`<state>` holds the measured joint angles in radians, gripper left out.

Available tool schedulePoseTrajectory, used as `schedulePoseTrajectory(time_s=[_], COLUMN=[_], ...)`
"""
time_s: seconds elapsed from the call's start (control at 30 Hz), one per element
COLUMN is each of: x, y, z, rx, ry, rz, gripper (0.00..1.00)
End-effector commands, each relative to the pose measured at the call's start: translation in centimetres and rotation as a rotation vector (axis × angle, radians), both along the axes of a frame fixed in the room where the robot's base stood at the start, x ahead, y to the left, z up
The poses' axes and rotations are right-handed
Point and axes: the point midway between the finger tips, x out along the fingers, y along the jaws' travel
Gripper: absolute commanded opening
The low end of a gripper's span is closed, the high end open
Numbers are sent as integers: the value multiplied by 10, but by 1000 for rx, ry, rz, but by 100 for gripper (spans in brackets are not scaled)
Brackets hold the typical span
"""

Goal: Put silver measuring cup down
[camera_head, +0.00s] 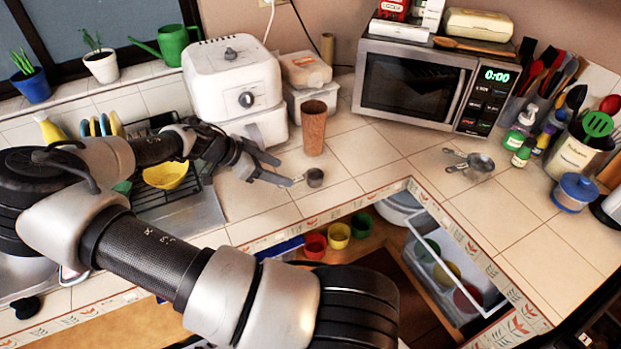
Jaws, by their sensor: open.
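A small silver measuring cup (315,177) is on the tiled counter, below the brown tumbler. Its short handle points left toward my gripper (284,173). My gripper reaches in from the left over the counter, with its two fingers spread apart. The lower fingertip is close to the cup's handle; I cannot tell whether they touch. The cup's bowl is outside the fingers, to their right. More silver measuring cups (480,162) lie on the counter in front of the microwave.
A brown tumbler (313,128) stands just above the cup, and a white appliance (234,82) stands behind my gripper. A dish rack with a yellow bowl (166,175) is at left. Below the counter edge, an open drawer (455,270) holds colored bowls.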

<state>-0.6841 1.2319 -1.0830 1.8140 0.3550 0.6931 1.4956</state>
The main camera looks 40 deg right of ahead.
Motion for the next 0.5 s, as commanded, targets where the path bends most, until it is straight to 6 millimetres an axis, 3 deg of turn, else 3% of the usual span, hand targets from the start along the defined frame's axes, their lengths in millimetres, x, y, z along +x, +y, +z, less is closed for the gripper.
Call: schedulePoseTrajectory(time_s=[0.2, 0.37, 0.5], x=[-6, -8, -18], y=[-23, -29, -45], z=[-22, -28, -34], rx=[0, 1, 1], ry=[1, 0, 1], rz=[-1, -1, -3], gripper=[57, 57, 57])
